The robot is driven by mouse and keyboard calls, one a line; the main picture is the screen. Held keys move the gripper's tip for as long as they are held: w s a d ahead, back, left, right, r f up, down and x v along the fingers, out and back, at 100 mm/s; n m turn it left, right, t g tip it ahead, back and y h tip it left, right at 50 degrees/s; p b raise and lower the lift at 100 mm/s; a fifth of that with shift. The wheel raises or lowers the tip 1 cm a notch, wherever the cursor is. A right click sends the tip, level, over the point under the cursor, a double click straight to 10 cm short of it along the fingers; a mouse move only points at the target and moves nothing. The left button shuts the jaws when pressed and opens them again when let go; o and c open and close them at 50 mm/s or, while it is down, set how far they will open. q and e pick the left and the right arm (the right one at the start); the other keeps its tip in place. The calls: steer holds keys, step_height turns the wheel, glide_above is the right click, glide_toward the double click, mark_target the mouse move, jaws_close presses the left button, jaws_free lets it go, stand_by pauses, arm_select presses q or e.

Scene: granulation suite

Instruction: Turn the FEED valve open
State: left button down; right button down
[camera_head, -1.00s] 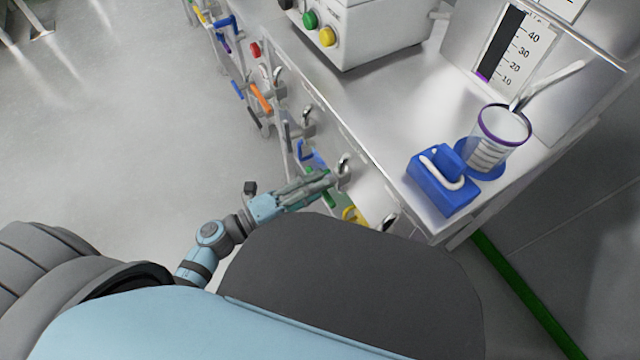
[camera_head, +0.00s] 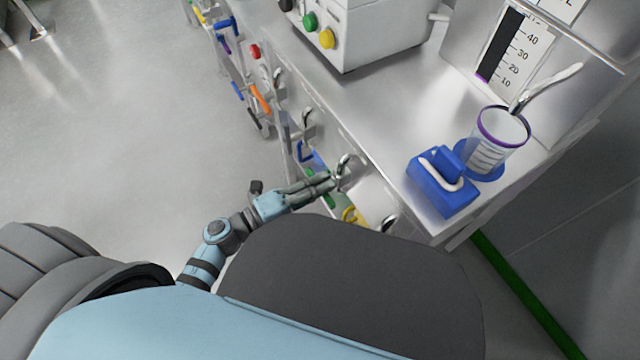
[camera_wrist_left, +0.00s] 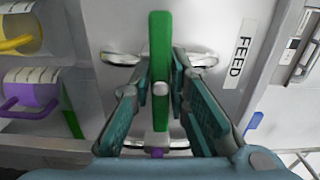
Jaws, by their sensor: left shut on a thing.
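The FEED valve's green bar handle (camera_wrist_left: 160,65) stands lengthwise up the middle of the left wrist view, with a silver pivot on its face. The FEED label (camera_wrist_left: 237,47) is on the pale panel to its right. My left gripper (camera_wrist_left: 165,92) has one finger on each side of the handle and is shut on it. In the head view my left gripper (camera_head: 328,182) reaches the cabinet front beside a silver hook-shaped fitting (camera_head: 342,166); the handle there is mostly hidden by the fingers. My right gripper is not in view.
Several coloured handles line the cabinet front, including an orange one (camera_head: 260,97). A yellow handle (camera_head: 352,215) is close to my gripper. A blue block (camera_head: 440,190) and a purple-rimmed beaker (camera_head: 503,125) stand on the metal top.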

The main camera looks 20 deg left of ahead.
arm_select(q)
steer(key=shift+r+n+p, duration=0.2)
steer(key=shift+n+p, duration=0.6)
steer(key=shift+p, duration=0.1)
steer(key=n+p, duration=0.5)
steer(key=n, duration=0.1)
steer(key=shift+n, duration=0.4)
steer(key=n+p, duration=0.2)
steer(key=n, duration=0.2)
steer(key=shift+n+p, duration=0.3)
steer(key=shift+p, duration=0.1)
steer(key=n+p, duration=0.1)
steer(key=n, duration=0.3)
steer(key=shift+f, duration=0.1)
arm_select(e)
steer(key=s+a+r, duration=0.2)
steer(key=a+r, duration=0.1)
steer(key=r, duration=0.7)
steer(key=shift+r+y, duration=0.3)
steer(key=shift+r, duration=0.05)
arm_select(q)
steer(key=shift+n, duration=0.3)
steer(key=c, duration=1.5)
jaws_free()
steer(key=shift+f, duration=0.1)
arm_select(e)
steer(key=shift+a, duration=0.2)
